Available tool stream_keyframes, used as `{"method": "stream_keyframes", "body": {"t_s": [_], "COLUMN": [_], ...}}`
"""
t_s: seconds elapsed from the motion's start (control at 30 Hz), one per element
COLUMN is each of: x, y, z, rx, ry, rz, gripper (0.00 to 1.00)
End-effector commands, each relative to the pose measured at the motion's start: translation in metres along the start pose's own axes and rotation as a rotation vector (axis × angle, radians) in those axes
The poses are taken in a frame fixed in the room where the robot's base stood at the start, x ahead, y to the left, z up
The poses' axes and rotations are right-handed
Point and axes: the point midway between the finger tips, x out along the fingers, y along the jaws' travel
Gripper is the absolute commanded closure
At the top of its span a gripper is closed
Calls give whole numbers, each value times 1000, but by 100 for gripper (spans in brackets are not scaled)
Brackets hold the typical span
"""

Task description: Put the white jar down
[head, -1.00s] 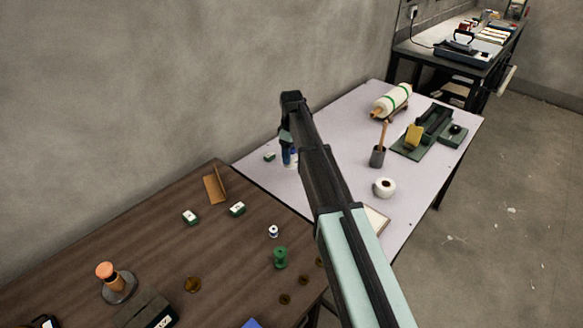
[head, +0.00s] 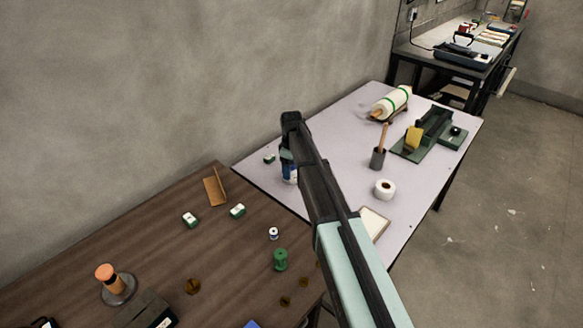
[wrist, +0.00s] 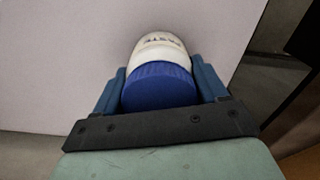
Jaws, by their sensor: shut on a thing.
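The white jar (wrist: 158,45) has a blue ribbed lid (wrist: 159,87) and dark lettering on its side. In the wrist view it sits between the two blue fingers of my gripper (wrist: 160,85), which are shut on it, with the lid toward the camera. In the head view my gripper (head: 287,158) is at the near left part of the pale table (head: 335,140), close to the wall. The jar (head: 291,177) shows there as a small blue and white shape, partly hidden by my arm. I cannot tell whether its base touches the table.
A small green and white box (head: 269,158) lies just left of the jar. A white tape roll (head: 385,189), a grey cup with a stick (head: 378,158) and a fabric roll (head: 392,103) stand to the right. A brown table (head: 150,250) with small items adjoins in front.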

Motion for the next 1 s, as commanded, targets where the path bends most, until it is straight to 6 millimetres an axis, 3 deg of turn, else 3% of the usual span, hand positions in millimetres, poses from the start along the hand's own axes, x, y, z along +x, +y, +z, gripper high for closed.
{"method": "stream_keyframes", "body": {"t_s": [0.27,0.63,0.77,1.0], "x": [0,-5,-20,-63], "y": [0,0,0,0], "z": [0,0,0,0], "rx": [0,0,0,0], "ry": [0,1,2,2], "rz": [0,1,2,2], "gripper": [3,2,2,2]}}
